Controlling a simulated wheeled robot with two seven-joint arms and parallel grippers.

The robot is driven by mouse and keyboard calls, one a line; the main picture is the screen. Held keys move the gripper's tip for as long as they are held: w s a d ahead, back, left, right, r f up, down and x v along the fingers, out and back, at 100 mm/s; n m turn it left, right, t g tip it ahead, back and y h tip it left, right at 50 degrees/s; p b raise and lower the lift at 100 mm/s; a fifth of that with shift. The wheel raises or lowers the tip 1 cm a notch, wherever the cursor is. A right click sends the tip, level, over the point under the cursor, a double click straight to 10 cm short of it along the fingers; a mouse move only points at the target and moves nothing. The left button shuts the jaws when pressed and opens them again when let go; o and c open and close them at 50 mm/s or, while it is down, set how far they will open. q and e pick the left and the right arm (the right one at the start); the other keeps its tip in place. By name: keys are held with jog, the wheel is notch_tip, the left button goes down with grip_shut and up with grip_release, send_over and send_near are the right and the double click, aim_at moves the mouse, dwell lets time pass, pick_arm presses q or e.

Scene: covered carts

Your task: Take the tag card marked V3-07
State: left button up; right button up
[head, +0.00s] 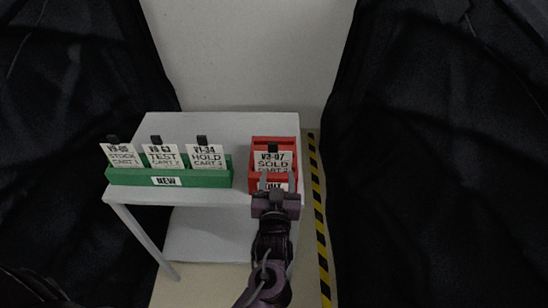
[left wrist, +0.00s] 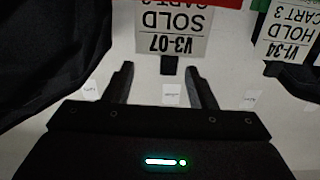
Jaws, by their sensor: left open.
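The tag card marked V3-07 SOLD (head: 272,161) stands in the red holder (head: 287,143) on the right side of the grey table. A black tab is on its top edge. My left gripper (head: 276,184) is open and empty in front of the red holder, its fingers just below the card in the head view. In the left wrist view the card (left wrist: 176,36) appears upside down, and its black tab (left wrist: 169,66) shows between the lines of the two open fingers (left wrist: 160,85). I cannot tell whether the fingers touch it. My right gripper is not in view.
A green holder (head: 118,176) labelled NEW stands at left with cards STOCK (head: 123,156), TEST (head: 163,157) and HOLD V1-34 (head: 205,157). The grey table (head: 240,123) is bare behind them. Dark curtains (head: 440,150) hang at both sides. Yellow-black floor tape (head: 319,215) runs at right.

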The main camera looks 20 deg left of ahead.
aim_at(273, 148)
pick_arm(q)
jog(key=shift+n+t, duration=0.3)
jog(key=w+a+r, duration=0.1)
jog(key=w+a+r+p, duration=0.1)
jog(key=w+r, duration=0.1)
jog(key=shift+r, duration=0.25)
jog(key=p+x, duration=0.1)
jog(key=x, duration=0.2)
jog(key=shift+s+a+f+p, duration=0.1)
jog(key=shift+f+p, duration=0.15)
jog(key=shift+p, duration=0.1)
jog(key=shift+w+a+f, duration=0.15)
jog(key=shift+w+a, duration=0.05)
jog(key=shift+w, duration=0.5)
grip_shut()
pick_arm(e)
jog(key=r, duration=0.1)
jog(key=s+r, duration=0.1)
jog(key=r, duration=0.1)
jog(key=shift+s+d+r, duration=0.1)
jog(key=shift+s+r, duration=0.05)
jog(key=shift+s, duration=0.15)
